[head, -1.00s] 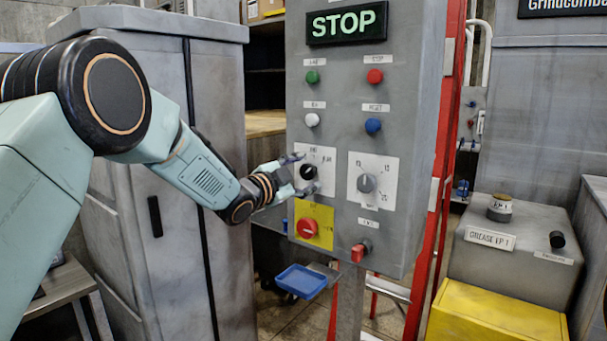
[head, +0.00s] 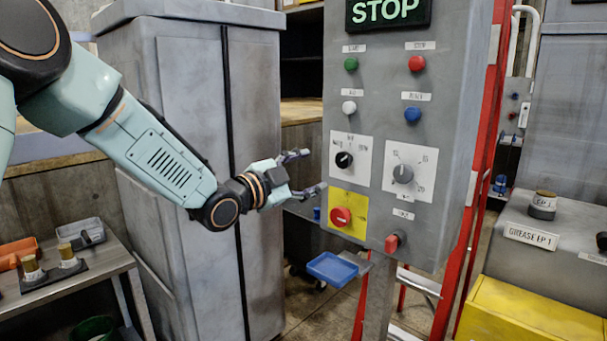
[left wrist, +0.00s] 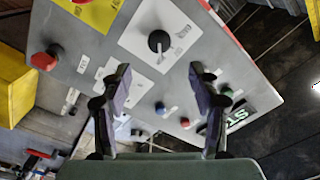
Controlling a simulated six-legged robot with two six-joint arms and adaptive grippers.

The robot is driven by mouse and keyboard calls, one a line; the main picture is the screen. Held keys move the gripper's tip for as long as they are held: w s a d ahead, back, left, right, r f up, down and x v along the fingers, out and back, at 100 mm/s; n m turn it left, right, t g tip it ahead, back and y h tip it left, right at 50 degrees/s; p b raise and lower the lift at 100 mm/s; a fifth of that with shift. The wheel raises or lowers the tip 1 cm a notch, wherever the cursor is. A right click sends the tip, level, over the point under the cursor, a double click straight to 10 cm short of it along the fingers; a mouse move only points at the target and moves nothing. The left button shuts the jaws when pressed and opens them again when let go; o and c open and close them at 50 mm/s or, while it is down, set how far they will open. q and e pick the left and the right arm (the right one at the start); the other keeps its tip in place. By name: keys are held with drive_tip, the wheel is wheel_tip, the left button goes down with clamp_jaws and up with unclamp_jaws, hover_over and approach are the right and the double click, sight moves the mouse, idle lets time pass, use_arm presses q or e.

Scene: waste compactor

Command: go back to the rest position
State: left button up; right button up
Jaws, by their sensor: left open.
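My left gripper (head: 306,172) is open and empty. In the head view it hangs in the air left of the grey control panel (head: 385,95), apart from it. The panel's black selector knob (head: 344,160) and red knob on a yellow plate (head: 341,216) lie just right of the fingertips. In the left wrist view the two fingers (left wrist: 160,90) stand wide apart with nothing between them. The panel (left wrist: 215,50) fills much of that view, with a black knob (left wrist: 159,41) beyond the fingers. My right gripper is not in view.
A tall grey cabinet (head: 180,120) stands behind my left arm. A blue tray (head: 332,269) sits below the panel. A side table (head: 75,275) with small cans is at lower left. A red frame (head: 468,200), a grease box (head: 545,240) and a yellow block (head: 530,315) stand right.

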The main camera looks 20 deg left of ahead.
use_arm(q)
drive_tip(key=shift+s+a, duration=0.15)
drive_tip(key=shift+s, duration=0.35)
drive_tip(key=s+d+f+n+g+y+b, duration=0.1)
drive_tip(key=s+f+n+g+y+b, duration=0.3)
drive_tip(key=f, duration=0.8)
drive_tip(key=s+d+f+n+g+h+p, duration=0.1)
drive_tip(key=s+f+n+g, duration=0.1)
drive_tip(key=s+f+n, duration=0.65)
drive_tip(key=s+d+f+n+g+y+b, duration=0.1)
drive_tip(key=s+f+g+y+b, duration=0.2)
drive_tip(key=f, duration=1.2)
drive_tip(key=s+f+g+b, duration=0.1)
drive_tip(key=s+f+g, duration=0.1)
drive_tip(key=s+f, duration=0.5)
drive_tip(key=s+f+g+b, duration=0.2)
drive_tip(key=s+f, duration=0.5)
drive_tip(key=s, duration=0.6)
drive_tip(key=s+f+n+g+b, duration=0.1)
drive_tip(key=s+f+g, duration=0.3)
drive_tip(key=s+f, duration=0.3)
drive_tip(key=s, duration=0.3)
drive_tip(key=shift+s, duration=0.2)
